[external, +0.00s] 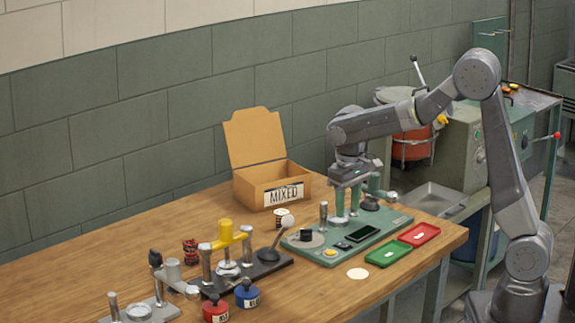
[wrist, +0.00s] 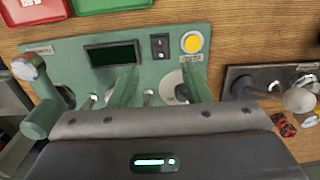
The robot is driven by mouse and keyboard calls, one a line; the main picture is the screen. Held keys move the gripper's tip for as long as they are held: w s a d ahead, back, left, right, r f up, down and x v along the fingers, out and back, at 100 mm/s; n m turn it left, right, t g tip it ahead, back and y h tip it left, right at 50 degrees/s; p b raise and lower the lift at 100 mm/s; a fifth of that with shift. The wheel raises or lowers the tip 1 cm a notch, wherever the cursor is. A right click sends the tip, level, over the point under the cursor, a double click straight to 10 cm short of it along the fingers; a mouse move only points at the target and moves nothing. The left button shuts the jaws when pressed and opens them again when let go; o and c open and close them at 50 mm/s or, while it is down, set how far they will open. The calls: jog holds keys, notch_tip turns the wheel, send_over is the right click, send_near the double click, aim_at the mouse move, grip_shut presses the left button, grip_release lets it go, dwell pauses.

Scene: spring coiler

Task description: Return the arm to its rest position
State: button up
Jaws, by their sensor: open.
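My arm reaches in from the right in the external view, with my gripper (external: 347,212) pointing down over the green tester base (external: 385,249). Its two green fingers stand apart with nothing seen between them. In the wrist view my gripper (wrist: 161,80) also shows open, its fingers spread over the tester panel (wrist: 70,72). The panel carries a dark display (wrist: 113,55), a black switch (wrist: 160,46) and a yellow button (wrist: 192,42). Part of the panel is hidden behind the fingers and gripper body.
An open cardboard box (external: 256,189) marked MIXED stands behind the tester. A green tray (external: 389,253) and red tray (external: 419,234) lie to its right. The lever fixture (external: 262,266) and red and blue pots (external: 216,311) are at left. The front-right tabletop is partly clear.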

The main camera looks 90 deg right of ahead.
jog(key=shift+w+d+f+n+t+h+b, duration=0.15)
jog(key=shift+n+b, duration=1.1)
jog(key=shift+n, duration=1.5)
jog(key=shift+w+a+n+t+h+b, duration=0.15)
jog(key=shift+n+b, duration=1.15)
jog(key=shift+n, duration=1.4)
jog(key=shift+w+d+f+n+t+h+b, duration=0.15)
jog(key=shift+n+b, duration=1.1)
jog(key=shift+n, duration=1.5)
jog(key=shift+r, duration=0.1)
